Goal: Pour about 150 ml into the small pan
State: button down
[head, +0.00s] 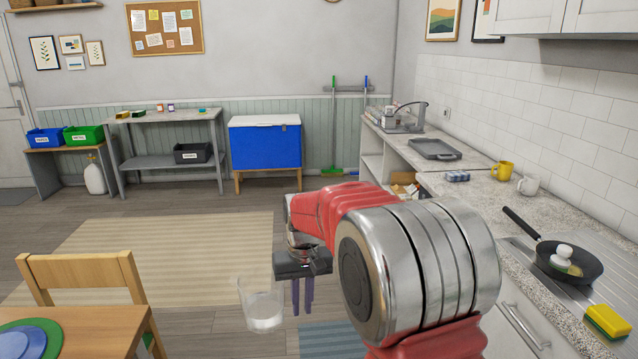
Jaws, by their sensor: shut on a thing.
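The small black pan (589,265) sits on the counter at the right, its handle pointing up and left. A small white and yellowish object (564,255) shows in the pan. My gripper (302,296) is in the middle of the view, dark fingers pointing down, held in front of my red arm. It is shut on a clear jug (262,308), which hangs just left of the fingers, roughly upright over the floor. Pale clear liquid shows in the jug's lower part. The exact grip on the jug is hard to see. The jug is well apart from the pan.
A yellow and green sponge (608,320) lies in front of the pan. Yellow and white mugs (528,185) and a grey tray (435,149) stand farther back on the counter. A wooden chair (85,275) and table (100,335) are at the lower left.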

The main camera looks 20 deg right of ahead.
aim_at(585, 268)
jog(key=z, duration=0.15)
jog(key=i, duration=1.15)
jog(key=z, duration=1.1)
jog(key=i, duration=0.8)
jog(key=z, duration=0.45)
jog(key=k, duration=0.7)
jog(key=u, duration=0.05)
